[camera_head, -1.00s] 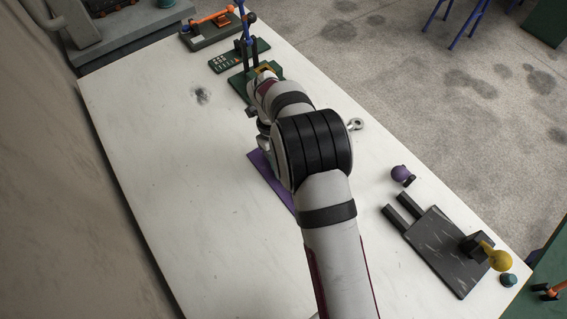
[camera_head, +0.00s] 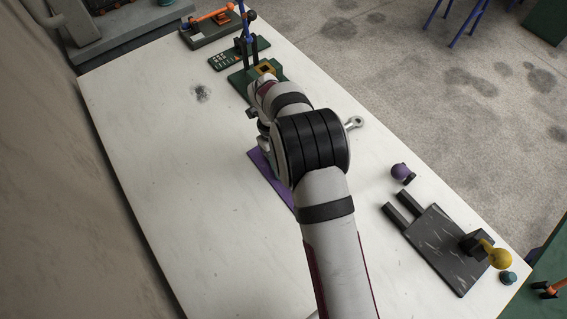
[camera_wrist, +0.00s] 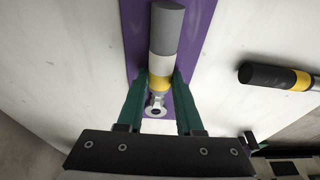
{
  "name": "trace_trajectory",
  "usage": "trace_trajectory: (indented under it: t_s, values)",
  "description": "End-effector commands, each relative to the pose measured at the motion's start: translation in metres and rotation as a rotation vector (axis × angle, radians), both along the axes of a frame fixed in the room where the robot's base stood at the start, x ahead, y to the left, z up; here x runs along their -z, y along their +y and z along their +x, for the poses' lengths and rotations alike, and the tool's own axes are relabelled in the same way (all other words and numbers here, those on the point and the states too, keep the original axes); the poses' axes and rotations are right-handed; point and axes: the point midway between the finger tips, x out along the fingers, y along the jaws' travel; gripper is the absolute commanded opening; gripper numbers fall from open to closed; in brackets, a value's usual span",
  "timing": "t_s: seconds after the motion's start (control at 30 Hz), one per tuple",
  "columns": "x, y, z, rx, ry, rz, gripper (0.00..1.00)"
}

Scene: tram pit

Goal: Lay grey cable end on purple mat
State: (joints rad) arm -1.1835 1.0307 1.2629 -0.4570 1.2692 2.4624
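In the wrist view the grey cable end (camera_wrist: 166,32) has a grey body, a white band, a yellow band and a metal ring lug. My gripper (camera_wrist: 160,80) has its two green fingers against the sides of the yellow band, with no clear gap. The purple mat (camera_wrist: 199,35) lies behind the cable end; whether they touch is hard to tell. In the head view part of the purple mat (camera_head: 266,178) shows beside my arm, which hides the cable end and fingertips.
A black cable end (camera_wrist: 268,76) with a yellow band lies right of the mat in the wrist view. In the head view a green stand (camera_head: 240,87) is beyond my arm. A purple knob (camera_head: 400,171) and a dark plate (camera_head: 445,252) stand at right. The table's left side is clear.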

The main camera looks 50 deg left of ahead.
Motion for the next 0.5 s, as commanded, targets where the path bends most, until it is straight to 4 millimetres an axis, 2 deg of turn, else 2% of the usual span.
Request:
trace_trajectory:
  t_s: [0.03, 0.17, 0.5]
  values:
    - [0.0000, 0.0000, 0.0000, 0.000, 0.000, 0.000, 0.45]
    - [0.0000, 0.0000, 0.0000, 0.000, 0.000, 0.000, 0.68]
    - [-0.0032, 0.0010, 0.0002, 0.000, -0.001, 0.001, 0.69]
